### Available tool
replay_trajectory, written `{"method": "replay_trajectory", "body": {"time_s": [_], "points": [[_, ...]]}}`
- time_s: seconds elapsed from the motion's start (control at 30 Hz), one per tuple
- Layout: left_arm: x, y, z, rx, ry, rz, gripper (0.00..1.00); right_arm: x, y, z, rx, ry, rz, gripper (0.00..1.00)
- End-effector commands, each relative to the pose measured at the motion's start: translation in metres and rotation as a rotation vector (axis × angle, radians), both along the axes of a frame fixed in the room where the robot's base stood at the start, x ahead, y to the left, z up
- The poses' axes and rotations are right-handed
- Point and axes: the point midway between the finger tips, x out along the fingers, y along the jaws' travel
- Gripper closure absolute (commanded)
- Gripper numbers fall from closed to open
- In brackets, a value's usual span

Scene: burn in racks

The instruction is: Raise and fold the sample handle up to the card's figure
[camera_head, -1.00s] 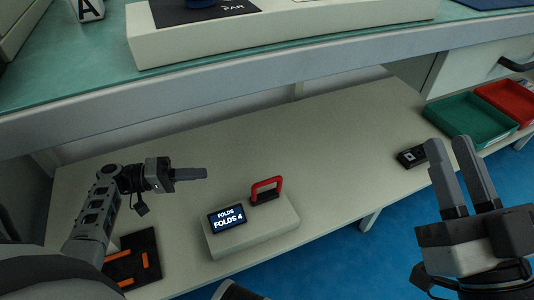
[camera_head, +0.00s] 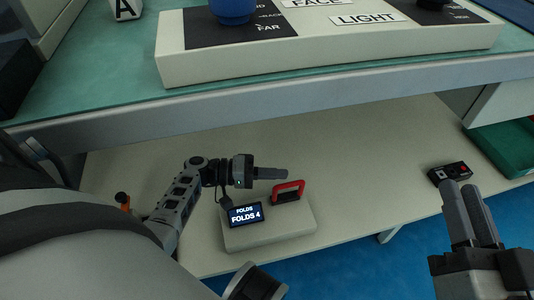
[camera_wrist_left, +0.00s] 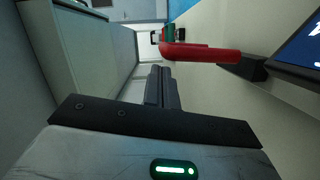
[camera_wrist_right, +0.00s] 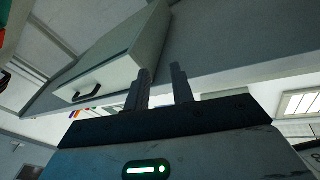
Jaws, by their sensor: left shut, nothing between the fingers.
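The sample handle is a red arched handle (camera_head: 289,186) on a black mount, on top of a pale box (camera_head: 270,229) on the lower shelf. It stands raised from the box; its exact tilt is hard to tell. Beside it a small dark display (camera_head: 245,215) reads "FOLDS" and "FOLDS 4". My left gripper (camera_head: 286,174) is shut and empty, just behind the handle and apart from it. In the left wrist view the red handle (camera_wrist_left: 205,52) lies right of and beyond the shut fingers (camera_wrist_left: 161,70). My right gripper (camera_head: 466,184) is open and empty at the right, away from the box.
The bench edge (camera_head: 300,85) overhangs the shelf behind my left gripper. A panel (camera_head: 340,50) with a blue knob (camera_head: 233,8) stands on the bench. A small black box (camera_head: 450,173) and a green tray (camera_head: 505,145) are at the right. The shelf between is clear.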

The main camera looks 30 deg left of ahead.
Motion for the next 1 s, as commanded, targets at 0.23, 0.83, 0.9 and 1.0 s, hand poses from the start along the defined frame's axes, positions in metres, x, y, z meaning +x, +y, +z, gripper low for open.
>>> {"method": "replay_trajectory", "body": {"time_s": [0.23, 0.83, 0.9, 1.0], "points": [[-0.0049, -0.0049, -0.0024, 0.001, 0.0, 0.0, 1.0, -0.0021, 0.0009, -0.0059, 0.013, 0.047, 0.007, 0.76], [-0.0095, -0.0053, -0.0009, 0.047, -0.041, 0.006, 1.0, -0.0025, 0.0015, -0.0063, 0.013, 0.054, 0.009, 0.76], [-0.0105, -0.0053, -0.0008, 0.053, -0.047, 0.007, 1.0, -0.0027, 0.0016, -0.0066, 0.013, 0.056, 0.01, 0.76], [-0.012, -0.0051, -0.0008, 0.066, -0.057, 0.01, 1.0, -0.0029, 0.0016, -0.007, 0.013, 0.06, 0.011, 0.76]]}}
